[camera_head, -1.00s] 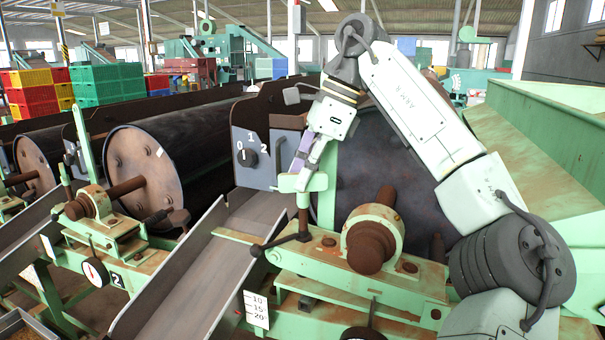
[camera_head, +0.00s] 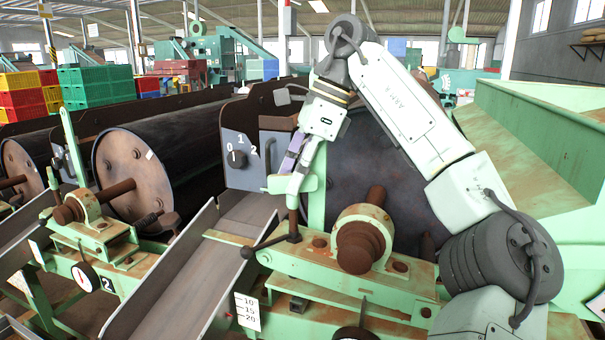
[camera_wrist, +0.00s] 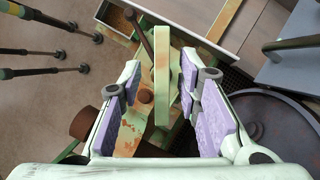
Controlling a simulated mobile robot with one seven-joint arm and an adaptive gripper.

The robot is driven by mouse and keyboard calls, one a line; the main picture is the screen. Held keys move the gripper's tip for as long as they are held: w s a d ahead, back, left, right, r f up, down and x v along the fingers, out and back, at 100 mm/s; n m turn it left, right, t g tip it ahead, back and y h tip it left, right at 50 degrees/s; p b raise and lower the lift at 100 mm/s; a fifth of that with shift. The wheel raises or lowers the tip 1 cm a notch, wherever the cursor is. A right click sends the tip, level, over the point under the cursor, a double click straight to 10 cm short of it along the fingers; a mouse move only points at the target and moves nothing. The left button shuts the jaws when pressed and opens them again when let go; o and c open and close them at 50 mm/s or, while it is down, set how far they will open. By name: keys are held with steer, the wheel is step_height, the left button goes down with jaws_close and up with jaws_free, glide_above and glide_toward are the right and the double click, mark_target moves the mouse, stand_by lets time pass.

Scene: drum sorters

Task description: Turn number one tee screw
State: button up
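In the wrist view a brown handle rod (camera_wrist: 140,33) shows beyond the green bracket bar. My gripper (camera_head: 298,178) points down at the bracket's top (camera_head: 308,184). In the wrist view my gripper (camera_wrist: 163,90) is open, with pale purple pads on both sides of the green bar (camera_wrist: 162,75). Gaps show on both sides of the bar. The screw's lower part is hidden in the wrist view.
A grey switch panel (camera_head: 240,158) marked 0, 1, 2 stands just left of my gripper. A rusty shaft bearing (camera_head: 362,238) sits at the lower right. A metal chute (camera_head: 185,270) runs at the left. A large drum (camera_head: 370,165) stands behind my arm.

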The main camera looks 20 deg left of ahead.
steer(key=shift+w+d+r, duration=0.1)
steer(key=shift+d+r, duration=0.1)
steer(key=shift+r, duration=0.35)
steer(key=w+d, duration=0.1)
steer(key=d, duration=0.2)
steer(key=w+d, duration=0.2)
steer(key=d, duration=0.2)
steer(key=w+d, duration=0.2)
steer(key=d, duration=0.1)
steer(key=shift+w+d, duration=0.2)
steer(key=shift+d, duration=0.15)
steer(key=shift+f, duration=0.1)
